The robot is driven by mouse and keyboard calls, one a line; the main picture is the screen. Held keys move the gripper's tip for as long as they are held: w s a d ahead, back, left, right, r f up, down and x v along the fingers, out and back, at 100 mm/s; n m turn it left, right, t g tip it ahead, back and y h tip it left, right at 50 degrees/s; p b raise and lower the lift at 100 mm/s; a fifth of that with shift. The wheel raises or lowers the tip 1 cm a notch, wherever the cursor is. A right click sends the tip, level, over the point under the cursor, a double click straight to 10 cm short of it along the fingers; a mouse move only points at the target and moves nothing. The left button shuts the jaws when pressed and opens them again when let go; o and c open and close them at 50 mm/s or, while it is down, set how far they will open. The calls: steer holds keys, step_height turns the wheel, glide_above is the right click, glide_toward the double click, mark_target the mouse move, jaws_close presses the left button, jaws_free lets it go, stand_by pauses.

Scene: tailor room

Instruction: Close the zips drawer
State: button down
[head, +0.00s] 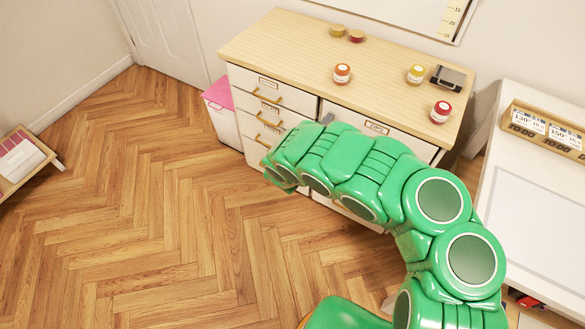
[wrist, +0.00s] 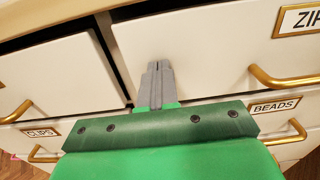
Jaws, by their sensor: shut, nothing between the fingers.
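The zips drawer (head: 400,142) is the top right drawer of the chest, with a white front and a label. In the wrist view its front (wrist: 215,62) shows with the ZIPS label (wrist: 300,20), cut off by the picture edge, and a gold handle (wrist: 284,80). A dark gap runs above this front; how far the drawer stands out is hard to tell. My gripper (wrist: 157,70) is shut and empty, with its fingertips before the left part of the front. I cannot tell whether they touch it. In the head view my green arm hides much of the drawers and only a grey fingertip (head: 327,117) shows.
The left drawer column has gold handles. A white bin (head: 222,110) with pink contents stands at left. A white table (head: 540,190) is at right.

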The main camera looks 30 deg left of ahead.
steer(key=shift+w+d+r, duration=0.15)
steer(key=shift+w+r, duration=0.1)
steer(key=shift+w, duration=0.25)
steer(key=shift+s, duration=0.1)
steer(key=s, duration=1.4)
steer(key=shift+s+f, duration=0.25)
steer(key=shift+s, duration=0.1)
